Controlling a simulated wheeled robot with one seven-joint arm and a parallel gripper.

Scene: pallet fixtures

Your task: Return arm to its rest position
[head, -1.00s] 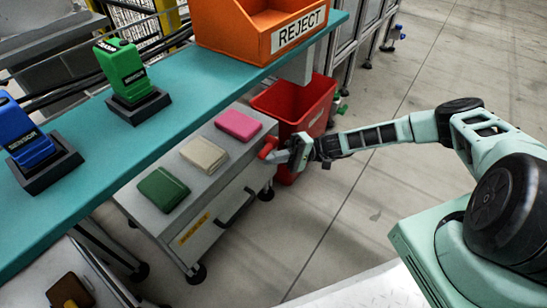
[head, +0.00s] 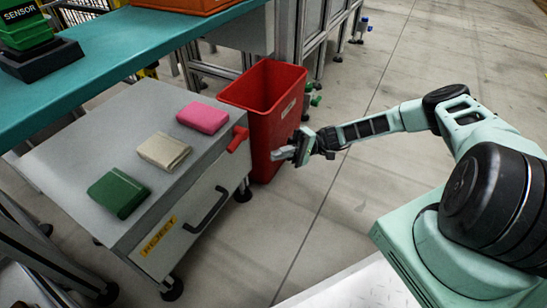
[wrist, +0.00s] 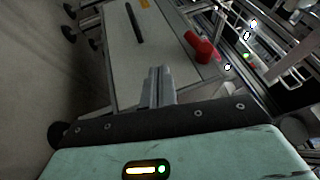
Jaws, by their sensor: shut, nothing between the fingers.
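My gripper (head: 287,153) is at the end of my outstretched arm, in front of the red bin and to the right of the grey cart. In the wrist view its fingers (wrist: 159,85) are together with nothing between them. It is apart from the cart and its red handle knob, and it holds nothing.
A grey wheeled cart (head: 85,140) carries a green (head: 118,193), a beige (head: 163,150) and a pink block (head: 203,117). A red knob (head: 238,138) sticks out of its side. A red bin (head: 285,115) stands behind. The teal shelf (head: 120,50) is at upper left. Floor to the right is clear.

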